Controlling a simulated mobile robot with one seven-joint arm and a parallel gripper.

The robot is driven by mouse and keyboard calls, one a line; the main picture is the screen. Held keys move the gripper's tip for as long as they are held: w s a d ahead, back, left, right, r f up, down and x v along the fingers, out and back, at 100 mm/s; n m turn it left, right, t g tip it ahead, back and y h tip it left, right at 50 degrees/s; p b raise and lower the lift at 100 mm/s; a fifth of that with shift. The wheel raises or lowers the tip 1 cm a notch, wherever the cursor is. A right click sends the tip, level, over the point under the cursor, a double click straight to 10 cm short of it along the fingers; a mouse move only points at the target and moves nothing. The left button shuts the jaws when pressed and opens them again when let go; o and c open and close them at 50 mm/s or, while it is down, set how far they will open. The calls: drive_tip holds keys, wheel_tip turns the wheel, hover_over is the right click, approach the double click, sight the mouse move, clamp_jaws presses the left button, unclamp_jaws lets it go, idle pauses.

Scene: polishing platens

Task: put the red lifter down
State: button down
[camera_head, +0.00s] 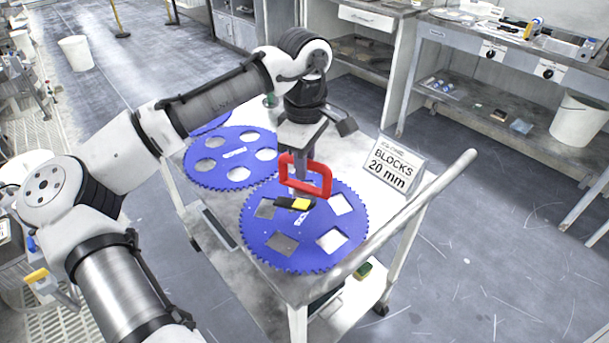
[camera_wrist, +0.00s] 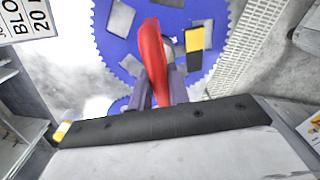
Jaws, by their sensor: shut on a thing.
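The red lifter (camera_head: 324,180), a red loop-shaped frame, is held in my gripper (camera_head: 302,172) over the front blue toothed disc (camera_head: 262,222). I cannot tell whether its lower end touches the disc. In the wrist view the lifter (camera_wrist: 151,55) stands between the two fingers of my gripper (camera_wrist: 156,88), which are shut on it. The blue disc (camera_wrist: 228,48) lies below.
A second blue disc (camera_head: 214,176) with round holes lies behind on the white cart top (camera_head: 222,204). A sign reading "BLOCKS 20 mm" (camera_head: 393,168) stands at the right edge. The cart's handle bar (camera_head: 410,212) runs along the right front. White bins stand farther off.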

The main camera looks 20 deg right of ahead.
sight(304, 186)
drive_tip(key=shift+f, duration=1.9)
drive_tip(key=shift+f, duration=0.1)
drive_tip(key=c, duration=1.3)
unclamp_jaws()
drive_tip(key=shift+c, duration=0.2)
wheel_tip(304, 186, up, 12)
drive_tip(key=shift+r, duration=0.1)
